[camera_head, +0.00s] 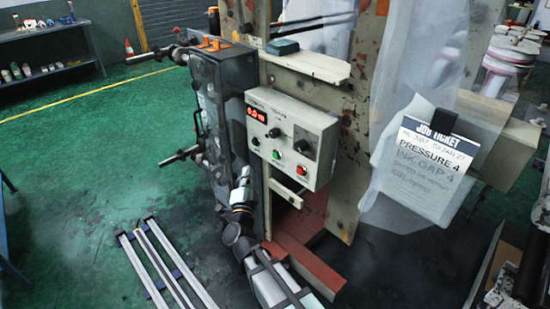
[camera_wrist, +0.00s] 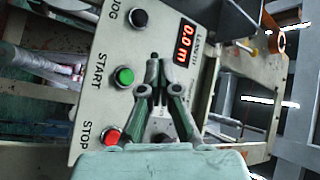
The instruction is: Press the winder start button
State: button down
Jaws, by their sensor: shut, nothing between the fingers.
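The control box (camera_head: 320,147) has a red display reading about 0.0 and a lower row of buttons. The green START button (camera_head: 277,155) sits between the black JOG button (camera_head: 255,141) and the red STOP button (camera_head: 301,170). In the wrist view the labels show beside green START (camera_wrist: 124,76), black JOG (camera_wrist: 138,18) and red STOP (camera_wrist: 112,136). My gripper (camera_wrist: 159,62) is shut and empty in front of the panel. Its tips appear to the right of START in the wrist view, apart from the button. In the head view it is low and left of the box.
Two dark knobs (camera_head: 299,146) stick out of the panel above the buttons. A machine with handles (camera_head: 205,95) stands left of the box. A job ticket (camera_head: 433,155) hangs at the right. Metal rails (camera_head: 160,265) lie on the green floor.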

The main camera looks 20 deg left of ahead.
aim_at(276, 155)
jog(key=shift+w+d, duration=0.1)
jog(key=w+d+b, duration=0.2)
jog(key=w+d, duration=0.2)
jog(key=w, duration=0.3)
jog(key=shift+w+d, duration=0.15)
jog(key=shift+d, duration=0.05)
dwell(0.4)
